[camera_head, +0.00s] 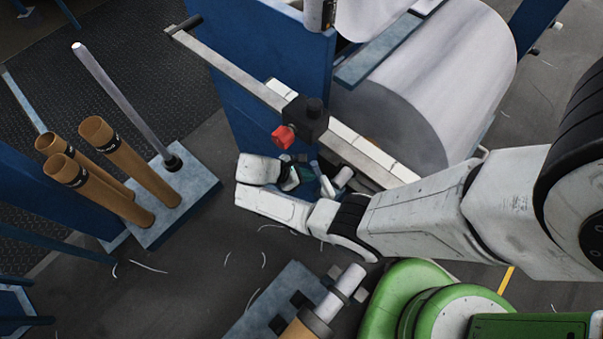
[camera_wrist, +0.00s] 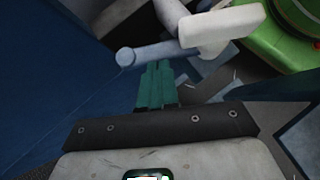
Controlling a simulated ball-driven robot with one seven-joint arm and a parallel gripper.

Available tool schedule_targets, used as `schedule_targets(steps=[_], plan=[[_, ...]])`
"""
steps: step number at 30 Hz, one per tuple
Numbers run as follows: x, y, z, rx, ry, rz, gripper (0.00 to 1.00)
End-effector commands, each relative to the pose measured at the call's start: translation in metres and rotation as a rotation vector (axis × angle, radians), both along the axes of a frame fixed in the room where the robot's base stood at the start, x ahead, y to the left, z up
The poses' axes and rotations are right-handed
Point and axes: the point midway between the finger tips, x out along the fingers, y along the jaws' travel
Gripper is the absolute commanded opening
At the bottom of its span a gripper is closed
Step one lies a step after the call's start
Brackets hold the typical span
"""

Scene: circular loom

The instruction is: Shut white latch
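The white latch shows in the wrist view as a white handle (camera_wrist: 222,30) on a grey-blue round shaft that runs left toward a blue panel. In the head view a small white piece beside my gripper appears to be this latch (camera_head: 343,177). My gripper (camera_wrist: 157,68) has teal fingers that lie close together with nothing seen between them. Their tips are just below the shaft in the wrist view; I cannot tell whether they touch it. In the head view my gripper (camera_head: 308,178) is low beside the blue machine panel and partly hidden by my wrist.
A flat bar with a black block and red knob (camera_head: 284,137) crosses above my gripper. A large white roll (camera_head: 430,85) stands behind. Brown tubes (camera_head: 125,165) stand on a blue base at left. A green rounded body (camera_head: 400,290) is at lower right. Dark floor lies between.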

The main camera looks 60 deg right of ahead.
Motion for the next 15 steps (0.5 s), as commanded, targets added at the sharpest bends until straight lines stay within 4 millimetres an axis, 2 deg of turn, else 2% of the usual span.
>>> schedule_targets(steps=[9,15], plan=[[-0.007,-0.022,0.0,0.001,0.002,-0.026,0.0],[-0.014,-0.032,-0.001,0.001,0.003,-0.161,0.0]])
